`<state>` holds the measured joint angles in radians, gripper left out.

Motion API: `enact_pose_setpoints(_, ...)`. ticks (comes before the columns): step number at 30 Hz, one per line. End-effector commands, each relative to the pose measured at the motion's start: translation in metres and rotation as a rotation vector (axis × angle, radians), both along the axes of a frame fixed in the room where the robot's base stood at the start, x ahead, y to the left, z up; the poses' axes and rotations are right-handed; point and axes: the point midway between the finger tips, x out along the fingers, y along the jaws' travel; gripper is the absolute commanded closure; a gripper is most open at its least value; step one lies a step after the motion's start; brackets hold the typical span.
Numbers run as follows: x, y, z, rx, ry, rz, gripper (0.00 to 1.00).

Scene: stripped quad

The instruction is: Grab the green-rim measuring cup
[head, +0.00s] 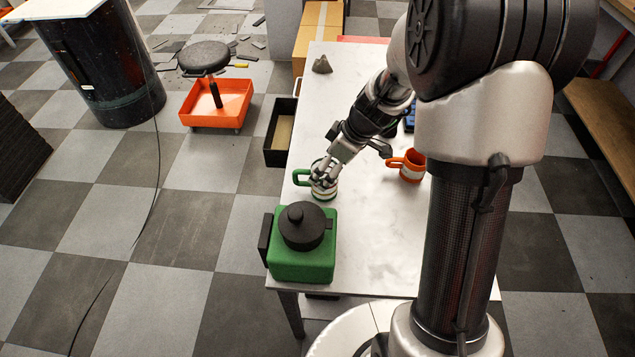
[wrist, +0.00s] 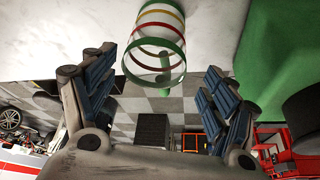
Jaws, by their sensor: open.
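The green-rim measuring cup (head: 325,195) stands on the pale table, behind the green pot, with its green handle toward the left. My gripper (head: 324,178) reaches down over it and partly hides it. In the wrist view the cup (wrist: 154,50) is see-through, with a green rim and red, yellow and green bands. There my gripper (wrist: 160,72) is open, one finger to each side of the cup. The cup lies across the gap toward the fingertips. I cannot tell whether either finger touches it.
A green pot (head: 303,261) with a black lid stands close in front of the cup; its green side shows at right in the wrist view (wrist: 272,50). An orange-rim cup (head: 409,168) stands to the right. A small grey cone (head: 322,66) sits far back. The table (head: 375,240) is bare at front right.

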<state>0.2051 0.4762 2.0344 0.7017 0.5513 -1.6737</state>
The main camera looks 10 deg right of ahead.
Motion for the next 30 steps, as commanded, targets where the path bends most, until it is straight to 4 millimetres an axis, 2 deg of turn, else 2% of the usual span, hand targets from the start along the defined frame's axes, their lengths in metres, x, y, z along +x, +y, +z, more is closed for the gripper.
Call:
enact_pose_setpoints(9,0.017,0.011,-0.041,0.0,0.002,0.001,0.21)
enact_pose_setpoints(19,0.019,0.012,-0.044,-0.001,-0.001,0.0,0.22)
enact_pose_setpoints(30,0.019,0.012,-0.044,0.0,0.0,0.0,0.46)
